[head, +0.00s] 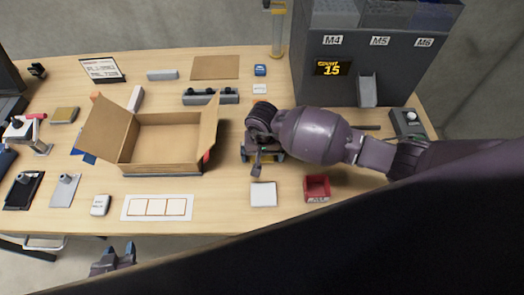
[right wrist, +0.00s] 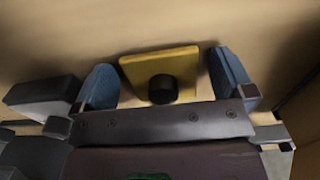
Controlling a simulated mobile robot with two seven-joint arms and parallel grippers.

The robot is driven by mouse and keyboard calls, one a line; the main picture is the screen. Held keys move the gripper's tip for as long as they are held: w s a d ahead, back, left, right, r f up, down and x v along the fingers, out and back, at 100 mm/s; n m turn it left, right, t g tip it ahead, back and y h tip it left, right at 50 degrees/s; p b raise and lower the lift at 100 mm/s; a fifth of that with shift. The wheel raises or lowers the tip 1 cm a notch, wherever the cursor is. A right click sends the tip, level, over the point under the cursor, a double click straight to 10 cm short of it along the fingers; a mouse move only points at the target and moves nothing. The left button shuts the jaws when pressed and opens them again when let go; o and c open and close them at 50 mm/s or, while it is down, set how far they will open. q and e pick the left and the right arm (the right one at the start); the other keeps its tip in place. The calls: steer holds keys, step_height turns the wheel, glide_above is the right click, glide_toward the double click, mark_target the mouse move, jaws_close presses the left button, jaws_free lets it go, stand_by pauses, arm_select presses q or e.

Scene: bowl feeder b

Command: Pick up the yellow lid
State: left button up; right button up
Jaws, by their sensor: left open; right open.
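The yellow lid (right wrist: 185,62) is a flat square plate with a black round knob (right wrist: 163,89), seen in the right wrist view. My right gripper (head: 264,157) is open, with one blue finger on each side of the lid and small gaps showing beside it. In the head view the arm and hand hide most of what is under the right gripper, and the lid cannot be made out clearly there. My left gripper (head: 119,252) is open and empty, low in front of the table's near edge.
An open cardboard box (head: 165,168) stands left of my right gripper. A red bin (head: 317,188) and a white pad (head: 263,195) lie nearer. A grey feeder cabinet (head: 350,60) stands behind. Bare table (head: 235,215) shows near the front edge.

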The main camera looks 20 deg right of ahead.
steer(key=c, duration=0.9)
steer(key=shift+c, duration=0.2)
